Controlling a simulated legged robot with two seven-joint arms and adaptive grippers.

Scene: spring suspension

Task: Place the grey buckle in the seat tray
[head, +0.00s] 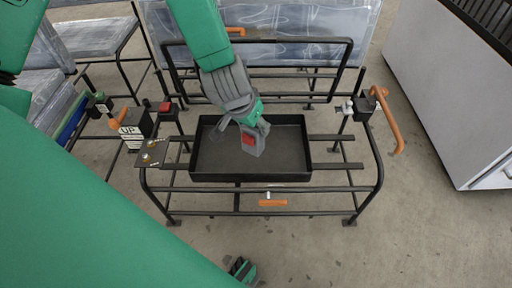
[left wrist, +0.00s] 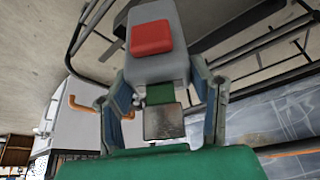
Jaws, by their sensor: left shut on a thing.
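The grey buckle (head: 255,138) has a red button and is held over the black seat tray (head: 295,176). In the left wrist view the buckle (left wrist: 154,67) sits between the two fingers, red button facing the camera. My left gripper (head: 254,119) is shut on it, reaching down from the top of the head view. The tray is shallow, rectangular and otherwise empty. I cannot tell whether the buckle touches the tray floor.
The tray rests on a black tubular seat frame (head: 335,189). An orange handle (head: 386,106) stands at its right. A box marked UP (head: 137,124) and a red-topped post (head: 166,107) stand at its left. A plastic-covered seat (head: 295,25) is behind. A pale cabinet (head: 440,75) is at right.

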